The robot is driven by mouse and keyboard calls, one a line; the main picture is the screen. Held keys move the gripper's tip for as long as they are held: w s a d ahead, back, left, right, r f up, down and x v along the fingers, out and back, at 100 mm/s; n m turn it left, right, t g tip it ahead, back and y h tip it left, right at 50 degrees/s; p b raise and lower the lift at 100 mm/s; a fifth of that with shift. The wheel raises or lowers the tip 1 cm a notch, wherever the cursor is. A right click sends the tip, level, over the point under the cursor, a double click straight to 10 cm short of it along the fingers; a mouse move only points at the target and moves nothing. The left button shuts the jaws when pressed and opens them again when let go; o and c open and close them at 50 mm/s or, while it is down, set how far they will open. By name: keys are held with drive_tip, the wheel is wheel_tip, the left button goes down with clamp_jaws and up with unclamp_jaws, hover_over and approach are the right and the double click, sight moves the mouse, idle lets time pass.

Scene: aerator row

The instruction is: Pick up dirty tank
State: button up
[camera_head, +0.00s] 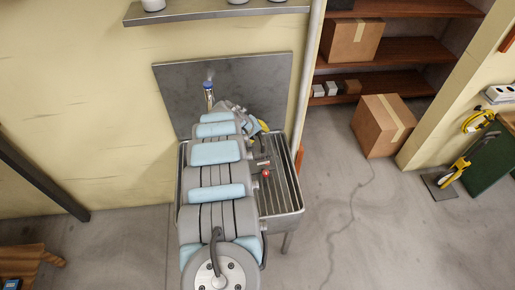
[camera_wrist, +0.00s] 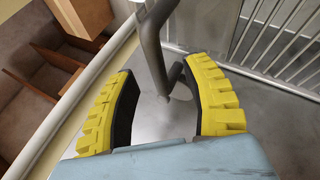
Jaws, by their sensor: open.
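I cannot pick out a thing that is surely the dirty tank. A slim upright piece with a blue top (camera_head: 209,88) stands against the grey wall panel, behind my arm. My gripper (camera_head: 260,126) is over the back of the metal sink, largely hidden by my arm in the head view. In the wrist view, its two yellow and black fingers (camera_wrist: 158,72) are spread wide. A bent grey tube (camera_wrist: 153,45) shows between and beyond them. I cannot tell whether it touches a finger. Nothing is clamped between the fingers.
The metal sink (camera_head: 291,207) has a ribbed drain surface, also in the wrist view (camera_wrist: 285,40). A metal shelf (camera_head: 200,13) hangs above. A white pipe (camera_head: 308,75) runs down the wall at right. A cardboard box (camera_head: 378,130) stands by wooden shelves.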

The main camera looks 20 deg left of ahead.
drive_tip(key=shift+b+x, duration=0.4)
drive_tip(key=shift+x, duration=0.45)
drive_tip(key=shift+w, duration=0.1)
clamp_jaws()
